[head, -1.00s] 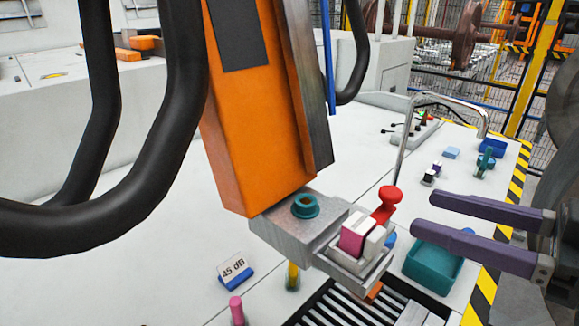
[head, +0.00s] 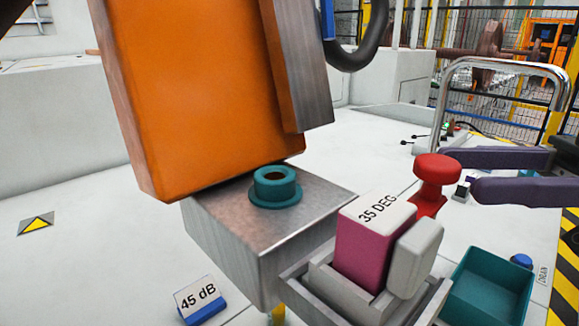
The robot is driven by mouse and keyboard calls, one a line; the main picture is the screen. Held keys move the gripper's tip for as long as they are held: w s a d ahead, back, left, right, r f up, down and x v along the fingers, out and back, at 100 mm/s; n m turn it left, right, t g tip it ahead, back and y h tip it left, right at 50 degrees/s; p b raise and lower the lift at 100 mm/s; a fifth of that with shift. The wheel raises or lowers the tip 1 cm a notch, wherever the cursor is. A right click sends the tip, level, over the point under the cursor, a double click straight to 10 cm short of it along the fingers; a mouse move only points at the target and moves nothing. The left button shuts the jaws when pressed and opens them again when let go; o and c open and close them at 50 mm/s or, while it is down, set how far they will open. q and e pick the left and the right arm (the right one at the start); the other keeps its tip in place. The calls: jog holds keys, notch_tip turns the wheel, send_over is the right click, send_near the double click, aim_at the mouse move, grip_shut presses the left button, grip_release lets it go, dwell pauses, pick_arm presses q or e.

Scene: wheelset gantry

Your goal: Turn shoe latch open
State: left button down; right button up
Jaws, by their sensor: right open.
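The red latch knob (head: 437,172) stands upright beside the shoe, which holds a magenta block (head: 372,245) labelled "35 DEG" and a light grey block (head: 415,257) in a grey metal holder (head: 322,289). My right gripper (head: 457,172) comes in from the right with two purple fingers, open and empty. Its fingertips are close to the right of the knob, and the knob's head overlaps the upper fingertip in the picture. I cannot tell whether they touch. My left gripper is not in view.
An orange housing (head: 205,90) stands over a metal block with a teal collar (head: 275,188). A teal tray (head: 490,290) lies below my right fingers. A chrome hoop handle (head: 500,62) rises behind.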

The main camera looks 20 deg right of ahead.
aim_at(421, 193)
jog(key=x, duration=0.7)
jog(key=shift+a, duration=0.25)
grip_shut()
